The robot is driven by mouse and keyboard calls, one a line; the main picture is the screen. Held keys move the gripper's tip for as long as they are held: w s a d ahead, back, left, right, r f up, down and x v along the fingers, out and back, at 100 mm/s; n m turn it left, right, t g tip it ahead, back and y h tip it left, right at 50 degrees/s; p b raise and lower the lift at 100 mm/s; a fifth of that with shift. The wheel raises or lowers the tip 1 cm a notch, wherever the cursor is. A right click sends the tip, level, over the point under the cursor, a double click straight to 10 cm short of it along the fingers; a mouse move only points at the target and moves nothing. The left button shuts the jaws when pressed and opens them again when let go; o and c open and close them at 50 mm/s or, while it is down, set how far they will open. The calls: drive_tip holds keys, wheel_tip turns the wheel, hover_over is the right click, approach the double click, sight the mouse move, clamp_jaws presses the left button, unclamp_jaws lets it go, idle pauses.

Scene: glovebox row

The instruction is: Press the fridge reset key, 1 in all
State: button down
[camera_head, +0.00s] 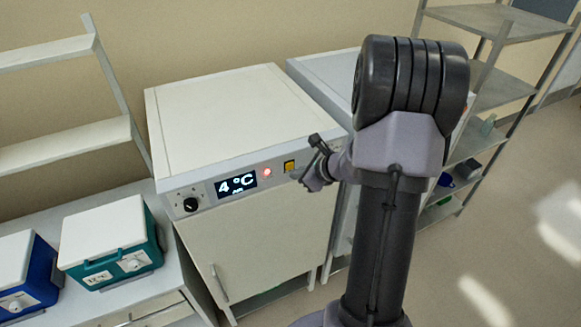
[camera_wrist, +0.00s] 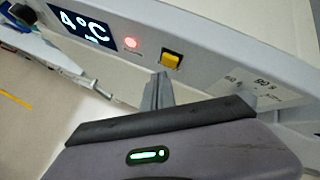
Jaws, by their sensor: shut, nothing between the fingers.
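The fridge (camera_head: 245,225) is a white cabinet with a control strip along its upper front. On the strip are a dark display (camera_head: 236,184) reading 4 °C, a lit red lamp (camera_head: 267,172) and a yellow key (camera_head: 289,166). The yellow key also shows in the wrist view (camera_wrist: 171,59), right of the red lamp (camera_wrist: 131,43). My gripper (camera_wrist: 163,77) is shut and empty, its fingertips just below and slightly left of the yellow key in the wrist view. I cannot tell whether they touch the panel. In the head view my gripper (camera_head: 299,177) is just below the key.
A black knob (camera_head: 190,204) sits left of the display. A teal cooler box (camera_head: 110,243) and a blue one (camera_head: 25,275) stand on a low bench at left. A second white cabinet (camera_head: 325,70) stands close at right, then a metal shelf rack (camera_head: 505,90). Open floor lies at right.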

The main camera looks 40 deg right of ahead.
idle(0.8)
drive_tip(key=shift+w+d, duration=0.1)
drive_tip(key=shift+w, duration=0.35)
drive_tip(key=shift+w+d, duration=0.1)
drive_tip(key=shift+w, duration=0.3)
idle(0.4)
idle(0.4)
drive_tip(key=shift+s+a+b, duration=0.25)
drive_tip(key=shift+s+b, duration=0.35)
drive_tip(key=shift+s, duration=0.25)
drive_tip(key=s+b, duration=0.1)
drive_tip(key=s, duration=0.1)
drive_tip(key=s+a, duration=0.1)
drive_tip(key=s, duration=0.2)
drive_tip(key=shift+b, duration=0.4)
drive_tip(key=shift+w, duration=0.1)
